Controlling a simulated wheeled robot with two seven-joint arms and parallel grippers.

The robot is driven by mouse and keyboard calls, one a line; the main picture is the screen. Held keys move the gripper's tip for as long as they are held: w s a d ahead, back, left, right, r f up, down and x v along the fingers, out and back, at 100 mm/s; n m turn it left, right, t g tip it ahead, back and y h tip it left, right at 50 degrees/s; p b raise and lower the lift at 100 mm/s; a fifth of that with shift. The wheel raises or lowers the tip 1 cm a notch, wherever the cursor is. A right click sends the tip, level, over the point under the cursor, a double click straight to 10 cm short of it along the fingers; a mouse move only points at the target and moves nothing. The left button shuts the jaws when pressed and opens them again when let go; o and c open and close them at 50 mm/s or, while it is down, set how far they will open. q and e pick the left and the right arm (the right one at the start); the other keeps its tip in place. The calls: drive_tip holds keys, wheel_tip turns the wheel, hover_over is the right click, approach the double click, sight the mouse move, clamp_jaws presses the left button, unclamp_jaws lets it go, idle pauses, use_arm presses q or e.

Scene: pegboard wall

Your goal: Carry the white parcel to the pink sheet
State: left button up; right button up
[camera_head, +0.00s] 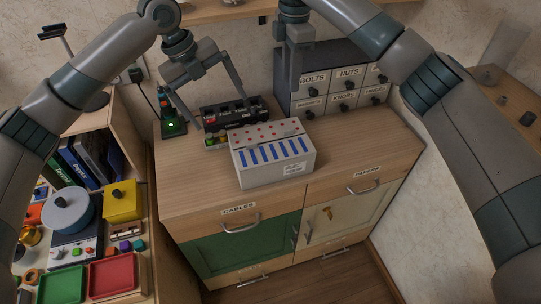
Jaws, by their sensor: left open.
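The white parcel (272,172) is a box with red dots on top and blue stripes on its front. It sits on the wooden cabinet top, near the front edge. My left gripper (219,110) is open, with its fingers spread above and behind the parcel's left side, near a black toy-like vehicle. Nothing shows held in it. My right gripper (294,82) points down behind the parcel, in front of the small drawer unit. Its fingers are seen edge-on, so its opening is unclear. No pink sheet is visible in this view.
The black vehicle (232,111) stands behind the parcel. A device with a green light (171,122) is to its left. The labelled drawer unit (325,102) stands at the back right. Cabinet top (365,150) is clear at right. The left shelf holds a pot (67,212) and trays.

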sight(246, 152)
use_arm(q)
drive_tip(key=x, duration=1.7)
use_arm(e)
wheel_tip(246, 152, down, 17)
drive_tip(key=shift+f, duration=0.1)
use_arm(q)
drive_tip(key=shift+c, duration=0.7)
use_arm(e)
drive_tip(key=shift+c, duration=0.7)
use_arm(q)
drive_tip(key=c, duration=0.5)
use_arm(e)
drive_tip(key=c, duration=0.5)
use_arm(q)
drive_tip(key=c, duration=0.9)
use_arm(e)
clamp_jaws()
use_arm(q)
drive_tip(key=shift+s, duration=0.1)
drive_tip(key=shift+c, duration=0.5)
use_arm(e)
drive_tip(key=shift+s+a, duration=0.1)
drive_tip(key=shift+r, duration=0.25)
